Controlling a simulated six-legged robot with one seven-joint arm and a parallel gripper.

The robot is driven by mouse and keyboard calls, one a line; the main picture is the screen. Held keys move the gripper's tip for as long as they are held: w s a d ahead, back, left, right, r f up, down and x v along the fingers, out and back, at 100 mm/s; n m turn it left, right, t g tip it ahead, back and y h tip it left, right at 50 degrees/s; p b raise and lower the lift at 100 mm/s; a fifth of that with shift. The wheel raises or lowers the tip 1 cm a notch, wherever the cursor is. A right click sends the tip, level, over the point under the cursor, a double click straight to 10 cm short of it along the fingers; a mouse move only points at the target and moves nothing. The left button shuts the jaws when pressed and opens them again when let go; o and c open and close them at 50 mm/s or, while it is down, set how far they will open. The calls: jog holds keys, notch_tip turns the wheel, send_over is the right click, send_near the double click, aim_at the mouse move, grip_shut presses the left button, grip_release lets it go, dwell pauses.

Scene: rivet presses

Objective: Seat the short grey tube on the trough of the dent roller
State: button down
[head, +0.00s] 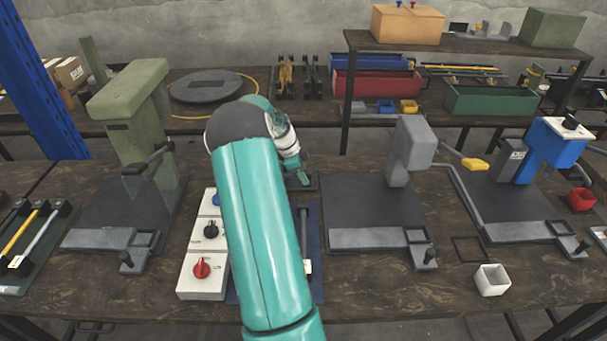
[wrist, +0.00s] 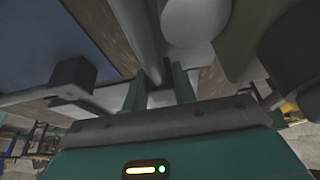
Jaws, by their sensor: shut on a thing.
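My gripper (wrist: 160,88) is shut on a grey tube (wrist: 142,40), which runs away from between the green fingers in the wrist view. In the head view my gripper (head: 303,180) is small and partly behind my teal arm, beside a dark low base; the held tube cannot be made out there. A grey rod (head: 304,228) shows on a blue mat (head: 316,252) just right of my arm; I cannot tell whether it is a separate tube. I cannot pick out the dent roller or its trough for certain; my arm hides part of the bench.
A green press (head: 135,105) stands left, a grey press (head: 408,150) right, and a blue press (head: 550,150) farther right. A control box (head: 203,262) with knobs adjoins my arm. A white cup (head: 492,279) stands near the front. A rack (head: 20,245) holds rods at left.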

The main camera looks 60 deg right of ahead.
jog(key=shift+a+f, duration=0.1)
jog(key=shift+f, duration=0.6)
jog(key=c, duration=1.2)
grip_release()
jog(key=shift+f, duration=0.15)
jog(key=shift+o, duration=0.8)
jog(key=shift+a+f, duration=0.1)
jog(key=v, duration=1.4)
jog(key=shift+d+r, duration=0.3)
jog(key=shift+r, duration=0.2)
